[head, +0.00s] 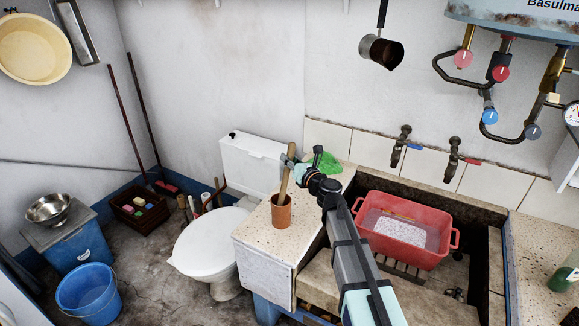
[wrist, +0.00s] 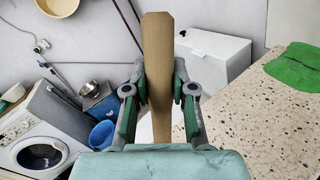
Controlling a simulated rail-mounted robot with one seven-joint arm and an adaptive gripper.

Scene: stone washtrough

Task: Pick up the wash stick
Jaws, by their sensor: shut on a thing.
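The wash stick (head: 286,170) is a light brown wooden stick standing nearly upright, its lower end inside a terracotta-coloured pot (head: 281,212) on the speckled counter. My gripper (head: 293,164) is at the upper part of the stick. In the wrist view the stick (wrist: 157,65) runs between the two fingers of my gripper (wrist: 159,90), which are shut on it from both sides. The stick's lower end is hidden by the pot in the head view and by my gripper in the wrist view.
A green cloth (head: 325,164) lies behind my gripper on the counter (head: 257,236). A red basin (head: 405,253) sits in the trough at right, below two taps (head: 401,146). A toilet (head: 205,240) stands left of the counter. A dark pan (head: 381,52) hangs above.

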